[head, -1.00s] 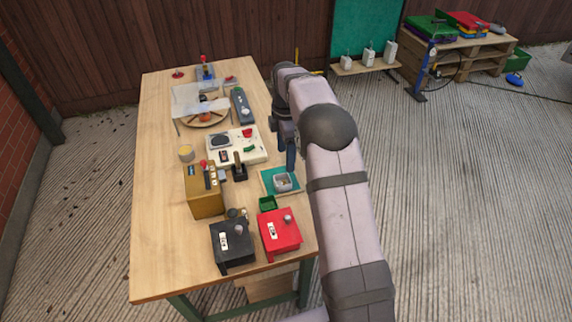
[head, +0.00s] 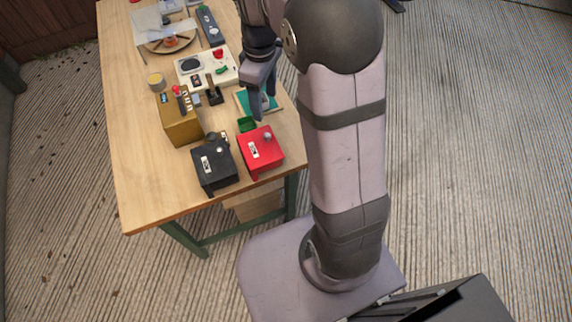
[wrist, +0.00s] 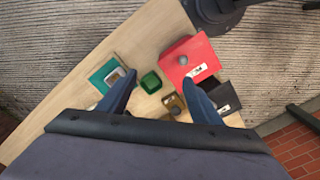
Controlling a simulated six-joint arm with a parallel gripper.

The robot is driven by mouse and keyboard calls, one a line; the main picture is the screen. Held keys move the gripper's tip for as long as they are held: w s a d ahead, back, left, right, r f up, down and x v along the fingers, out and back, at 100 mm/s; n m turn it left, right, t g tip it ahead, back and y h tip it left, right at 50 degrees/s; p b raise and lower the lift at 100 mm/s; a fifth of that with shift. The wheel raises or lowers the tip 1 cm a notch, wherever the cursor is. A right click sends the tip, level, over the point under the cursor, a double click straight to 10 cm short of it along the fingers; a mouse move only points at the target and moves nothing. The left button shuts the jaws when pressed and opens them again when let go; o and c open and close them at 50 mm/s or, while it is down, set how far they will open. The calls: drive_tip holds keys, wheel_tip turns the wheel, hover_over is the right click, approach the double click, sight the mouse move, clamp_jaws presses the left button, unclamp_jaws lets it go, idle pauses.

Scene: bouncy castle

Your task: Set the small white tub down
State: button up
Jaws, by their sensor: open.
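The small white tub (wrist: 115,75) stands on a teal mat (wrist: 101,72) in the wrist view, partly hidden by my left finger. In the head view my gripper's fingers hide most of it, and a strip of the teal mat (head: 242,100) shows beside them. My gripper (head: 258,108) points down over the mat's near part. In the wrist view my gripper (wrist: 160,78) is open with nothing held between its fingers. The tub lies outside the gap, to the left of the left finger.
A small green tray (wrist: 151,82) shows between my fingers. A red box (head: 261,147) and a black box (head: 214,165) stand at the near table edge. A gold box (head: 180,120) and a cream panel (head: 192,78) are to the left. The table's left side is bare.

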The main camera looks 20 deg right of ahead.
drive_tip(key=s+a+f+m, duration=0.1)
drive_tip(key=s+m, duration=0.3)
drive_tip(key=s, duration=0.5)
drive_tip(key=s+a+f+m, duration=0.1)
drive_tip(key=s+f+m, duration=0.1)
drive_tip(key=s+m, duration=0.3)
drive_tip(key=s, duration=0.4)
drive_tip(key=shift+s+f, duration=0.35)
drive_tip(key=shift+f, duration=0.05)
drive_tip(key=shift+a, duration=0.1)
wheel_tip(320, 180, up, 6)
drive_tip(key=p, duration=0.6)
